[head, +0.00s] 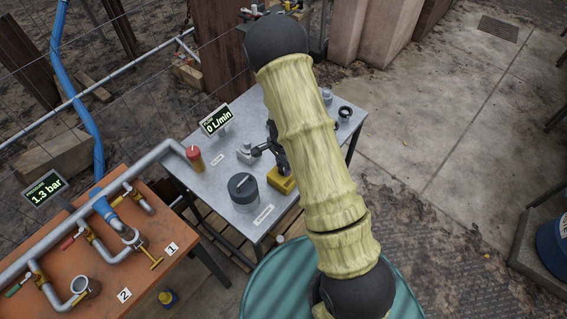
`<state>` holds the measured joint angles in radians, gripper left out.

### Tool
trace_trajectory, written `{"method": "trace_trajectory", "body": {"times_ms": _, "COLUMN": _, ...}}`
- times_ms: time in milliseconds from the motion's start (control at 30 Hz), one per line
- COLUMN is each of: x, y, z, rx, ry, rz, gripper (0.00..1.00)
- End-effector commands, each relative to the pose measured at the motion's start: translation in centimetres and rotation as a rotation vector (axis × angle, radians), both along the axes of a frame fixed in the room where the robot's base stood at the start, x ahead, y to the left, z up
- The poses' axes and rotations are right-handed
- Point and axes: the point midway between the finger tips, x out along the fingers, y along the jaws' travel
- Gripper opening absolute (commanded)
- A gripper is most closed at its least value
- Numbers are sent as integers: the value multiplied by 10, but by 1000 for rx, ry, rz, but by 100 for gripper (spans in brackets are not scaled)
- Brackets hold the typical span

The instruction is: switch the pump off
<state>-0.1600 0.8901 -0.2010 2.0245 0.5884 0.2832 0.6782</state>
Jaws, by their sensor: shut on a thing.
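A yellow box (282,182) sits just below my gripper, partly hidden by my arm. A dark round-topped unit (243,187) with a light bar across its top stands on the table nearby. I cannot tell which of these is the pump's switch. The flow display (216,120) reads 0 L/min.
A red-topped yellow cylinder (194,157) stands at the table's left. The orange bench (190,247) holds pipes, valves and a pressure display (45,189) reading 1.3 bar. A green ribbed drum (275,290) stands in front. Concrete floor (440,120) is open at right.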

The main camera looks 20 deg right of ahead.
Motion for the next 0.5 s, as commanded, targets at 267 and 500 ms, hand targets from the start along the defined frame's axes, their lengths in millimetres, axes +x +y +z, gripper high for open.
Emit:
{"method": "trace_trajectory", "body": {"times_ms": 267, "x": 1, "y": 1, "z": 1, "rx": 0, "ry": -3, "rz": -74, "gripper": 7}}
{"method": "trace_trajectory", "body": {"times_ms": 500, "x": 2, "y": 1, "z": 1, "rx": 0, "ry": -4, "rz": -81, "gripper": 7}}
